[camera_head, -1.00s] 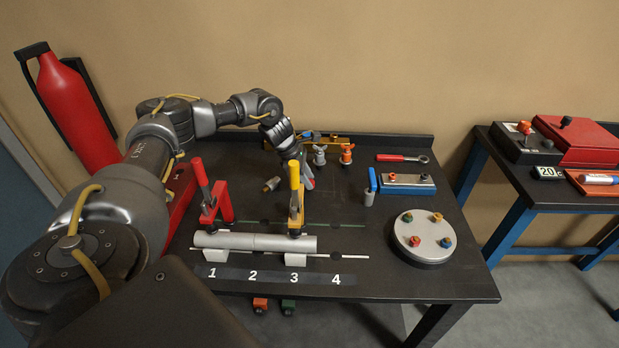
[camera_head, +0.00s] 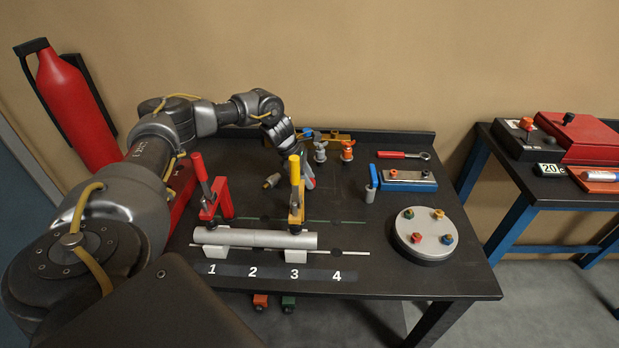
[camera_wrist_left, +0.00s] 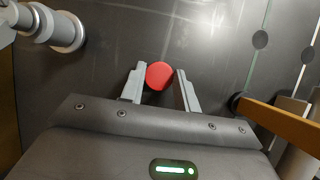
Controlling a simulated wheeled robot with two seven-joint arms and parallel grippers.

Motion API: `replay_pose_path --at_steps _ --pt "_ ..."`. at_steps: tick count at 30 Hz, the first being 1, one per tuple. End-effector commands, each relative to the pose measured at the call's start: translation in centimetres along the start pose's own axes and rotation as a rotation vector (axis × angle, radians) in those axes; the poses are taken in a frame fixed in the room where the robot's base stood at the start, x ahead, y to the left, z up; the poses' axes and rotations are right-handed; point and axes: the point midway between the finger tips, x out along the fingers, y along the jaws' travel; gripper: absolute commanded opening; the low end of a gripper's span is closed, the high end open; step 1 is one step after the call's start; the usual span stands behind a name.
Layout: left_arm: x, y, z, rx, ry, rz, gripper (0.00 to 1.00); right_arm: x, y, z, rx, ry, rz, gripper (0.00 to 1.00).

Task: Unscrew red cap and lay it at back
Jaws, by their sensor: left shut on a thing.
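My left gripper (camera_head: 308,176) is at the back of the workbench, behind the yellow-handled clamp, which partly hides it. In the left wrist view my left gripper (camera_wrist_left: 159,85) is shut on a round red cap (camera_wrist_left: 160,75), seen end-on between the two grey fingers. What lies under the cap is hidden, and I cannot tell if it still touches anything. In the head view the cap is mostly hidden by the fingers and the clamp. My right gripper is not in view.
A red-handled clamp (camera_head: 203,180) and the yellow-handled clamp (camera_head: 295,190) stand by a grey tube (camera_head: 255,238). A round plate (camera_head: 424,235) with coloured knobs, a blue-based block (camera_head: 405,186) and a red wrench (camera_head: 398,155) are at right. Grey and orange-topped fittings (camera_head: 347,150) stand at the back.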

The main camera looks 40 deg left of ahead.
Motion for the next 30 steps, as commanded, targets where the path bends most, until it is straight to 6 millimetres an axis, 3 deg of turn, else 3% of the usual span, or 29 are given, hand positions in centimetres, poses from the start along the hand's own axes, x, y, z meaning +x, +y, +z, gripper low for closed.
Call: replay_pose_path --at_steps 10,11,16,30 --pt "0.21 -0.02 -0.13 0.000 0.000 0.000 0.00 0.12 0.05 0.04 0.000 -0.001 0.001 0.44" --pt "0.21 -0.02 -0.13 0.000 0.000 0.000 0.35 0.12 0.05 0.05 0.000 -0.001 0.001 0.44" --pt "0.20 -0.02 -0.13 0.000 0.000 0.000 0.57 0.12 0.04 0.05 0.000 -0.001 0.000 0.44" --pt "0.10 -0.01 -0.08 0.000 0.000 0.000 0.56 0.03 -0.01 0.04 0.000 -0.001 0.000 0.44"
